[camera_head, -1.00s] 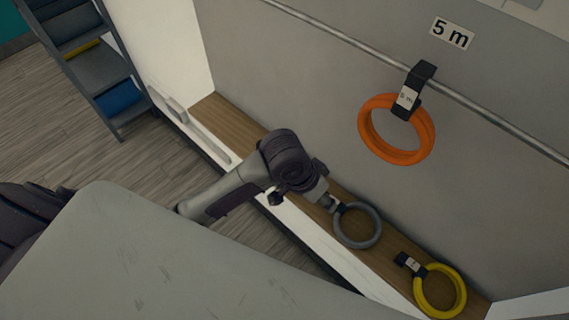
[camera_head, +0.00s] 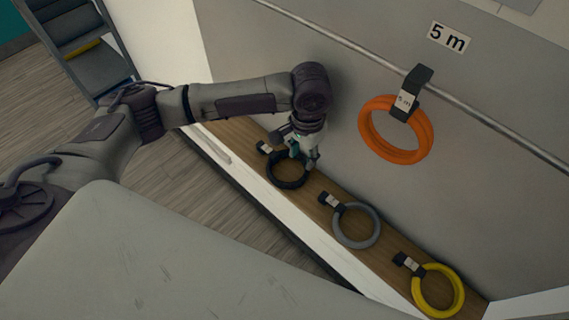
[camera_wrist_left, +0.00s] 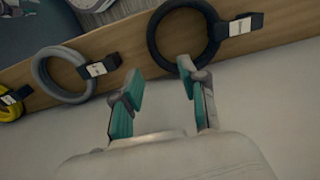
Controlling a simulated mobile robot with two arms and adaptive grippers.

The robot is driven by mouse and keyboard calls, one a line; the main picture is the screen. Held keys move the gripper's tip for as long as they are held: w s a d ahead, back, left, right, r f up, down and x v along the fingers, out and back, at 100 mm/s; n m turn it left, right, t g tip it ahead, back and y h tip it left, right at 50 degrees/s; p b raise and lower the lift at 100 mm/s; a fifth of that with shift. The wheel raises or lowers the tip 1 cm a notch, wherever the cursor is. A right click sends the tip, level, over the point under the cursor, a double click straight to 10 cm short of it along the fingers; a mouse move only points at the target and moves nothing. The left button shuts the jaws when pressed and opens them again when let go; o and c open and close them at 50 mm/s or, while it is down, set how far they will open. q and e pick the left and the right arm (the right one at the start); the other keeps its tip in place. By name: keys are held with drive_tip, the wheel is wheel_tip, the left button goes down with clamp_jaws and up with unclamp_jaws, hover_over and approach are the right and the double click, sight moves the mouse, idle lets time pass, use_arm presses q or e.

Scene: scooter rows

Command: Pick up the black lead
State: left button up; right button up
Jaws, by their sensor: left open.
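The black lead (camera_head: 289,184) is a coiled ring with a black tagged strap, lying on the wooden shelf. In the left wrist view the black lead (camera_wrist_left: 153,45) lies at top centre, its tag to the right. My left gripper (camera_head: 303,164) is over the ring's far right part in the head view and hides some of it. In the wrist view the left gripper (camera_wrist_left: 160,82) has its teal fingers apart with nothing between them. One fingertip overlaps the lower edge of the ring; I cannot tell whether it touches. My right gripper is not in view.
A grey lead (camera_head: 374,243) and a yellow lead (camera_head: 459,296) lie along the same wooden shelf (camera_head: 232,138). An orange lead (camera_head: 365,128) hangs from a rail (camera_head: 480,107) under a "5 m" label (camera_head: 450,37). A stepladder (camera_head: 93,60) stands at the back left.

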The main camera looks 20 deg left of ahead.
sight(301, 178)
use_arm(q)
wheel_tip(301, 178, down, 3)
drive_tip(key=shift+r, duration=0.1)
drive_tip(key=f, duration=0.1)
drive_tip(key=f+p, duration=0.1)
drive_tip(key=f, duration=0.2)
drive_tip(key=shift+s+d+f+p, duration=0.1)
drive_tip(key=shift+s+d+p, duration=0.2)
drive_tip(key=shift+s+p, duration=0.1)
drive_tip(key=shift+f, duration=0.6)
clamp_jaws()
